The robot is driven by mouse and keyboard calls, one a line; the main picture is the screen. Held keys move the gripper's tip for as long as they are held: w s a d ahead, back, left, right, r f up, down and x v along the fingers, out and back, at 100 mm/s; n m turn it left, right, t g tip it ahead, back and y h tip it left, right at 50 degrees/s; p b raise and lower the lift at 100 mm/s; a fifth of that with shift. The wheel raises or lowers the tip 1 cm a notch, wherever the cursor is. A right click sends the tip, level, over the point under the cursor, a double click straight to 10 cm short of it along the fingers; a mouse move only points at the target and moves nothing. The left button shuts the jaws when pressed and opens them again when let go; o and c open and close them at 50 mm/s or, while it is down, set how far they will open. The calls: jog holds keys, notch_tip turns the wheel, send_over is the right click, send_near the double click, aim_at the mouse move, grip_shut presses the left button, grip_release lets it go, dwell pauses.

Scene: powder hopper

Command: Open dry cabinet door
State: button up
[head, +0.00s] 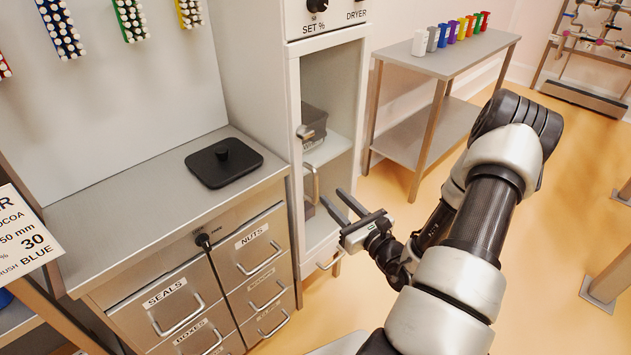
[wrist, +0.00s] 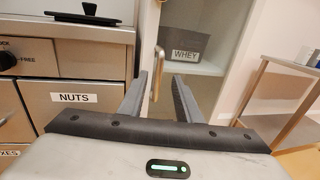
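The dry cabinet (head: 329,25) is tall and white, marked "DRYER" at the top. Its white-framed door (head: 296,95) has a see-through panel and looks shut. The upright door handle (head: 315,183) is on the left side of the door. In the wrist view, the handle (wrist: 156,75) appears in the gap between my fingertips, nearer the left finger. My gripper (head: 332,195) is open and empty, just in front of and slightly right of the handle. I cannot tell whether a finger touches it.
A grey bin (wrist: 185,54) labelled "WHEY" sits inside the cabinet. Metal drawers (head: 255,255) with protruding handles stand close on the left under a worktop (head: 90,215). Open floor (head: 590,150) lies further right.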

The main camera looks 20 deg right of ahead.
aim_at(317, 182)
jog(key=w, duration=0.3)
jog(key=w+a, duration=0.1)
jog(key=w, duration=0.6)
jog(key=shift+a+b, duration=0.3)
jog(key=shift+b, duration=0.1)
jog(key=shift+s, duration=0.1)
jog(key=shift+c, duration=0.3)
grip_shut()
